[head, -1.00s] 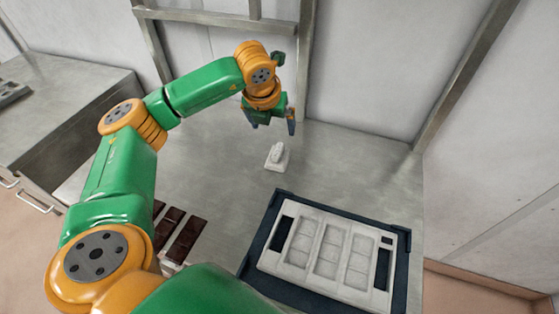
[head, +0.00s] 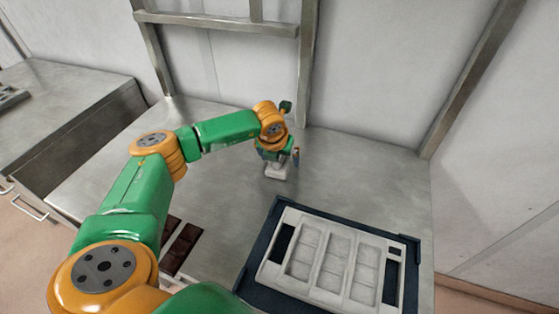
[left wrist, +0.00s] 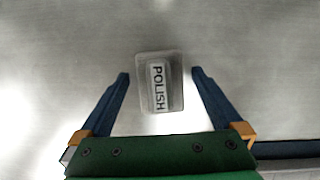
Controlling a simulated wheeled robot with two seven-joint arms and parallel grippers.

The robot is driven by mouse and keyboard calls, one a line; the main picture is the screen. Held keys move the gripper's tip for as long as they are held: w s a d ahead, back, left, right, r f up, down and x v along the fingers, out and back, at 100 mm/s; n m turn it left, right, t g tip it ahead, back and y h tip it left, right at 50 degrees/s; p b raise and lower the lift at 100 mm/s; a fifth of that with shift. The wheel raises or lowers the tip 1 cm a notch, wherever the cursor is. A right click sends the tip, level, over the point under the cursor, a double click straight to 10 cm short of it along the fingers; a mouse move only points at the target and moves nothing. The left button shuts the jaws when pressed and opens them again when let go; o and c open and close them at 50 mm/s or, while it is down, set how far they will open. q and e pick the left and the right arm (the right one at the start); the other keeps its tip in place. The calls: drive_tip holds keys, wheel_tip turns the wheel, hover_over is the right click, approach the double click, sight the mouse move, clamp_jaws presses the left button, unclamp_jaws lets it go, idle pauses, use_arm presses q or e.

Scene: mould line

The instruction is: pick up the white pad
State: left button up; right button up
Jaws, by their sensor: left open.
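The white pad (head: 275,172) sits on the steel table, partly hidden by my left gripper in the head view. In the left wrist view the pad (left wrist: 172,98) shows a label reading "POLISH" and lies between the two blue fingers, with a gap on each side. My left gripper (head: 279,160) is above the pad, pointing down, and it is open and empty. The left wrist view shows its fingertips (left wrist: 160,74) spread to either side of the pad. My right gripper is not in view.
A white mould with three columns of cavities (head: 333,258) lies in a dark blue tray (head: 262,240) at the front right. Dark brown bars (head: 180,248) lie at the front left, partly behind my arm. Metal posts (head: 308,60) stand behind the table (head: 370,180).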

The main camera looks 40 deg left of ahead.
use_arm(q)
drive_tip(key=c, duration=1.3)
wheel_tip(320, 180, up, 3)
drive_tip(key=b, duration=0.2)
drive_tip(key=shift+d+b, duration=0.1)
drive_tip(key=shift+b, duration=0.2)
drive_tip(key=d+r, duration=0.1)
drive_tip(key=s+d+r+b, duration=0.1)
drive_tip(key=r, duration=0.1)
drive_tip(key=s+d+r, duration=0.1)
drive_tip(key=shift+s+d+r, duration=0.1)
drive_tip(key=shift+s+r, duration=0.05)
drive_tip(key=shift+r, duration=0.25)
drive_tip(key=s+d+r, duration=0.1)
drive_tip(key=s+d, duration=0.1)
drive_tip(key=s+d+r+b, duration=0.1)
drive_tip(key=s+d+r, duration=0.1)
drive_tip(key=d, duration=0.1)
drive_tip(key=s+d+r+b, duration=0.1)
drive_tip(key=s+d+r, duration=0.1)
drive_tip(key=d, duration=0.1)
drive_tip(key=shift+s+r, duration=0.1)
drive_tip(key=shift+r, duration=0.1)
